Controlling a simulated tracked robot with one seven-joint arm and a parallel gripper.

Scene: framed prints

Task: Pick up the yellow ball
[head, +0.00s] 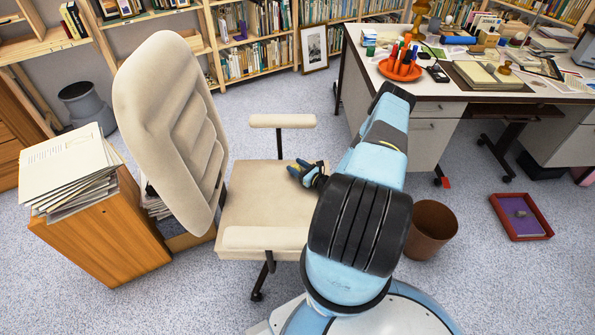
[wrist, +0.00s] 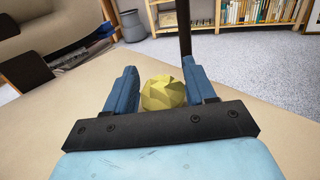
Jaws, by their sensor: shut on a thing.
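The yellow ball (wrist: 163,93) is faceted, like crumpled paper, and sits between the two blue fingers of my gripper (wrist: 160,68) in the wrist view. The fingers are shut on it from both sides. In the head view my gripper (head: 304,170) is low over the beige seat of the office chair (head: 262,200). The ball is mostly hidden there by the gripper. I cannot tell whether the ball touches the seat.
The chair's backrest (head: 170,125) rises left of my gripper, and an armrest (head: 282,121) stands behind it. A desk (head: 450,90) with many items is at the right. A brown bin (head: 432,229) and a red tray (head: 520,237) are on the floor.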

